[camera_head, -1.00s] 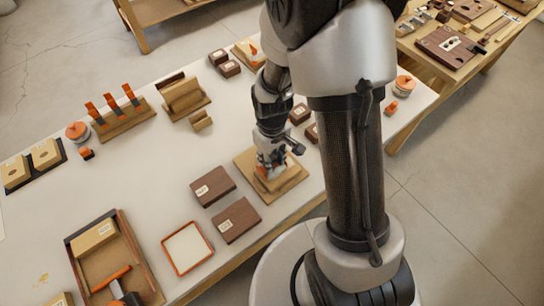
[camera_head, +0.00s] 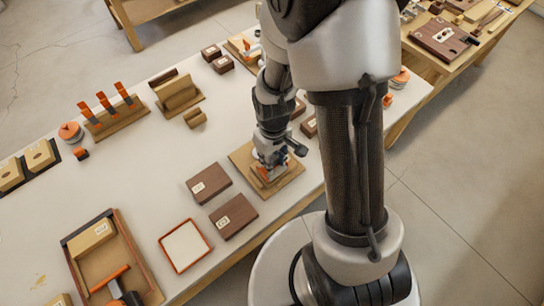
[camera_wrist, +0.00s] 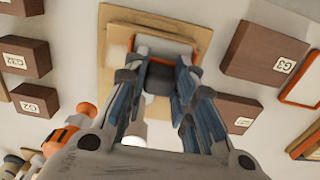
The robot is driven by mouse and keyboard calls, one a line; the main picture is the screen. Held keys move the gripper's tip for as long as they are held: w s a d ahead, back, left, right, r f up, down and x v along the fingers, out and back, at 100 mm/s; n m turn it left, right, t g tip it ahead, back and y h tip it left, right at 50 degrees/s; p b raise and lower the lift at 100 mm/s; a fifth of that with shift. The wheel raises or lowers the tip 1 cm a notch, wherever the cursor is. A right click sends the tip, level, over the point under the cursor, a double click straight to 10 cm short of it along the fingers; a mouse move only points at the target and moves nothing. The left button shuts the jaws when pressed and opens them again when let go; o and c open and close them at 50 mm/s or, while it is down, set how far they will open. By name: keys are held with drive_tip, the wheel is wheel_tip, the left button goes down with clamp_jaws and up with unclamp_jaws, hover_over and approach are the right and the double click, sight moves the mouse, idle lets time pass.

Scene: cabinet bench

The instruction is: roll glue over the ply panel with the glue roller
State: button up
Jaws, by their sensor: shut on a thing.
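The ply panel (camera_wrist: 181,14) is a pale tan board on a wider board near the bench's front edge; in the head view the stacked boards (camera_head: 291,187) show under my gripper. My gripper (camera_wrist: 158,82) points down over the panel, shut on the glue roller. I cannot tell whether the roller touches the panel.
Two dark labelled blocks (camera_head: 209,183) lie left of the panel, with an orange-rimmed white tray (camera_head: 186,246) nearer the front. A brown tray (camera_head: 139,257) holds an orange-and-black tool. Orange clamps (camera_head: 105,102) and a tan rack (camera_head: 177,92) stand behind. The bench's middle left is clear.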

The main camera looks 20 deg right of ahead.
drive_tip(key=shift+w, duration=0.1)
drive_tip(key=shift+w+a, duration=0.2)
drive_tip(key=shift+w, duration=0.3)
drive_tip(key=shift+w+a, duration=0.2)
drive_tip(key=shift+w, duration=0.3)
drive_tip(key=shift+s+d, duration=0.2)
drive_tip(key=shift+s, duration=0.4)
drive_tip(key=shift+s+d, duration=0.2)
drive_tip(key=shift+s, duration=0.35)
drive_tip(key=shift+w, duration=0.1)
drive_tip(key=shift+w+a+f, duration=0.1)
drive_tip(key=shift+w+a, duration=0.1)
drive_tip(key=shift+w, duration=0.3)
drive_tip(key=shift+w+a+f, duration=0.1)
drive_tip(key=shift+w+a, duration=0.1)
drive_tip(key=shift+w, duration=0.3)
drive_tip(key=shift+r, duration=0.15)
drive_tip(key=shift+r+p, duration=2.35)
drive_tip(key=shift+r, duration=0.6)
